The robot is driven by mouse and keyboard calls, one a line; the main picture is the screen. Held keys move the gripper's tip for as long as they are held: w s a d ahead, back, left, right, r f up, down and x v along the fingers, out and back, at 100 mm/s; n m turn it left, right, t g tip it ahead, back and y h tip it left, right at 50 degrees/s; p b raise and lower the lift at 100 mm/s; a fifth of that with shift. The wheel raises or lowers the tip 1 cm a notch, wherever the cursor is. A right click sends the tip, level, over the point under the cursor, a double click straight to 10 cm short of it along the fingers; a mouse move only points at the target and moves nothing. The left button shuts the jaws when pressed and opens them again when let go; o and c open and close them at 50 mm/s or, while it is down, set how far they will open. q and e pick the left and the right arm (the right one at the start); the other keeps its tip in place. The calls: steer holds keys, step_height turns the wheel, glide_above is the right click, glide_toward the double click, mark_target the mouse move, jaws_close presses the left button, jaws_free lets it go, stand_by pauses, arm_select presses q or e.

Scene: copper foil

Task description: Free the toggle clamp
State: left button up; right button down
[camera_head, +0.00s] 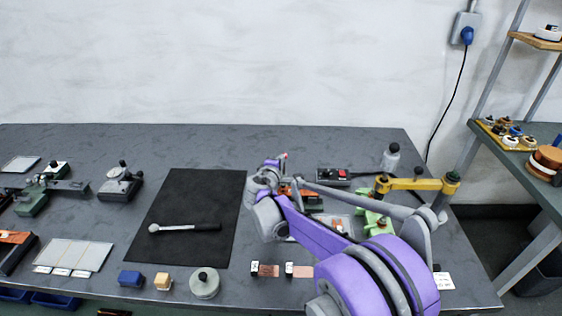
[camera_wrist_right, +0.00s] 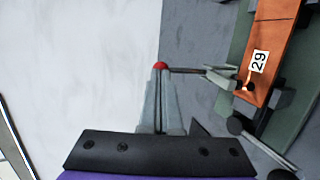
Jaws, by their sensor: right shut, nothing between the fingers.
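The toggle clamp shows in the right wrist view as a thin metal lever (camera_wrist_right: 205,71) with a red knob (camera_wrist_right: 160,66) at its end. The lever runs to an orange block (camera_wrist_right: 270,45) with a "29" label. In the head view a red tip (camera_head: 285,156) shows just beside my right gripper (camera_head: 268,168), and the orange block is partly hidden behind my arm. My right gripper is shut and empty. Its fingertips are right at the red knob in the wrist view; I cannot tell whether they touch it. My left gripper is not in view.
A ratchet (camera_head: 185,228) lies on a black mat (camera_head: 190,190) left of my arm. A yellow arm-like fixture (camera_head: 415,184) and a grey bottle (camera_head: 391,157) stand to the right.

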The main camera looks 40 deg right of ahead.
steer(key=shift+w+d+r+g+y+p, duration=0.5)
steer(key=shift+w+g+y+p, duration=0.1)
steer(key=shift+y, duration=0.1)
steer(key=w+d+g+y+p, duration=0.2)
steer(key=shift+n+g+y, duration=0.3)
steer(key=shift+w+f+g+y, duration=0.15)
steer(key=shift+f+g+y, duration=0.65)
steer(key=shift+f+g, duration=0.15)
steer(key=shift+r+p, duration=0.1)
steer(key=shift+p, duration=0.2)
steer(key=p+v, duration=0.1)
steer(key=v, duration=1.3)
